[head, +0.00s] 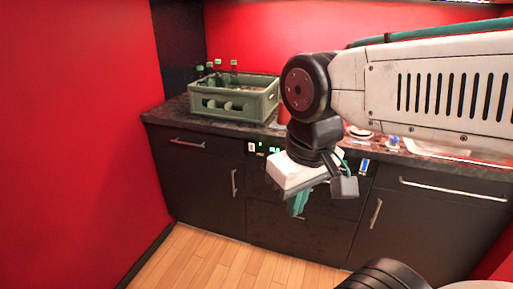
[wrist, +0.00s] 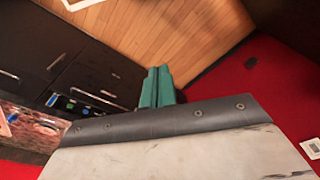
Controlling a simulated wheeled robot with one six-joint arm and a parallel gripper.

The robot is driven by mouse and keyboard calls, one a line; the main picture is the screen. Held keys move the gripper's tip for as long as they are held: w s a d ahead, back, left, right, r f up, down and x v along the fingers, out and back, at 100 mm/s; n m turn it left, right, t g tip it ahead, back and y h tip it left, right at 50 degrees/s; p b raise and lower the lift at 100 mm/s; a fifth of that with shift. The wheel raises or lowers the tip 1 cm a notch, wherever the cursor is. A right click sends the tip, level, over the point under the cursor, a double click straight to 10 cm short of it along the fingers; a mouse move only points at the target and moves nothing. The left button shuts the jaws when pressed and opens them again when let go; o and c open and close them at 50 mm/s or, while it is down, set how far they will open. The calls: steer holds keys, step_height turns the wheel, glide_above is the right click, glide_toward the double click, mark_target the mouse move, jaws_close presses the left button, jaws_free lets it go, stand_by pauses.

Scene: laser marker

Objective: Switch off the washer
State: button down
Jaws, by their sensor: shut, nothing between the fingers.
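The washer (head: 318,231) appears to be the dark built-in front under the counter in the head view, partly hidden behind my gripper. Its control strip (head: 262,148) has small white and green lit marks near the left end and a blue-white patch (head: 364,166) at the right. In the wrist view, tilted, the control strip (wrist: 88,103) shows small blue and green lights at the left. My gripper (head: 298,204) hangs in front of the washer with its teal fingers shut and empty. The fingers (wrist: 157,86) also show in the wrist view, apart from the strip.
A green crate (head: 235,104) with several green-capped bottles (head: 234,66) stands on the dark counter (head: 165,110). Handled cabinet fronts (head: 200,180) flank the washer. A red wall (head: 75,140) closes the left side. The wooden floor (head: 200,255) in front is clear.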

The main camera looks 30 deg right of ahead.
steer(key=w+d+f+n+h, duration=0.1)
steer(key=w+d+n+h, duration=0.4)
steer(key=w, duration=0.4)
steer(key=w+d+f+n+g+h, duration=0.1)
steer(key=w+d+f+n+h, duration=0.15)
steer(key=w+d, duration=0.55)
steer(key=w+d+f+n+h, duration=0.1)
steer(key=w+d+n+h, duration=0.35)
steer(key=w, duration=0.65)
steer(key=w+a+f+n+t, duration=0.3)
steer(key=w+f+n+t, duration=0.6)
steer(key=w+f, duration=1.2)
steer(key=n, duration=0.4)
steer(key=shift+w+a+n+t+h, duration=0.15)
steer(key=shift+w+n+t+h, duration=0.15)
steer(key=shift+w+h, duration=0.1)
